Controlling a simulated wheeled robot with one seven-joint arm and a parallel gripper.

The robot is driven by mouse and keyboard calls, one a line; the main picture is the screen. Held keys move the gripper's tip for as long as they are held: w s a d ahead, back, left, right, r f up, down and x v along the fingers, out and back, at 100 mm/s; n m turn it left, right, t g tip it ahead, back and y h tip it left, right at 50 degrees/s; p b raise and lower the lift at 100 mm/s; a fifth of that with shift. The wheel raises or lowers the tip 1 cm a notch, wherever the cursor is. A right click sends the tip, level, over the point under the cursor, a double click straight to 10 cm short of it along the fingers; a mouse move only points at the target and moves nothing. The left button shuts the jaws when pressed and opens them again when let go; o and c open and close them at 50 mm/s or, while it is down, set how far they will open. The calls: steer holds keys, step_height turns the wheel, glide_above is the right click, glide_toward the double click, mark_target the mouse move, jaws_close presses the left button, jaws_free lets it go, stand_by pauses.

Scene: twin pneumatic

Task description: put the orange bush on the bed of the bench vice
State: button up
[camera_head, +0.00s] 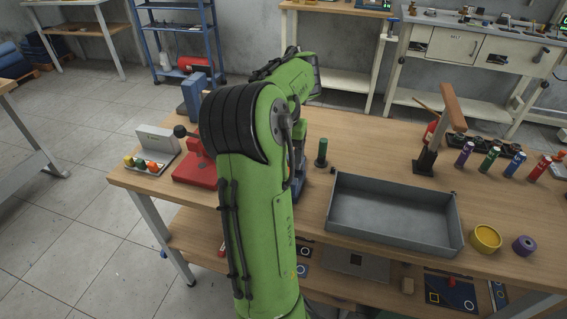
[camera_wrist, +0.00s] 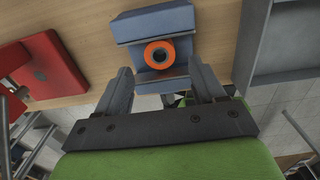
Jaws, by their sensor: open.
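The orange bush (camera_wrist: 146,54) shows in the wrist view as a ring with a dark hole, seen end-on. It sits at the blue-grey bench vice (camera_wrist: 155,22), between its upper and lower blocks, and appears to rest on the bed. My gripper (camera_wrist: 160,70) is open, with one finger to each side of the bush and a visible gap to it. Nothing is held in the fingers. In the head view my arm hides the bush, the gripper and most of the vice; only a blue sliver of the vice (camera_head: 301,172) shows.
A grey tray (camera_head: 395,212) lies right of the vice, with a yellow ring (camera_head: 486,239) and a purple ring (camera_head: 524,245) beyond. A green post (camera_head: 321,153) stands behind the vice. A red-based press (camera_head: 194,170) and a rack (camera_head: 152,151) stand to the left.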

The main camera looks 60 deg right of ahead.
step_height(320, 180, up, 7)
steer(key=p, duration=0.3)
steer(key=w+a+r+m+t, duration=0.25)
steer(key=w+a+m, duration=0.2)
steer(key=a, duration=0.65)
steer(key=w+a+r+m+t, duration=0.1)
steer(key=w+a+r+m, duration=0.35)
steer(key=a, duration=0.65)
steer(key=s+a+f+m+t, duration=0.1)
steer(key=s+a+f+m, duration=0.1)
steer(key=s+a+m, duration=0.2)
steer(key=s+a+f+m+t, duration=0.1)
steer(key=s+a+f+m, duration=0.2)
steer(key=a, duration=0.7)
steer(key=s+m, duration=0.2)
steer(key=m, duration=0.1)
steer(key=shift+s+m, duration=0.15)
steer(key=shift+m, duration=0.25)
steer(key=shift+a, duration=0.1)
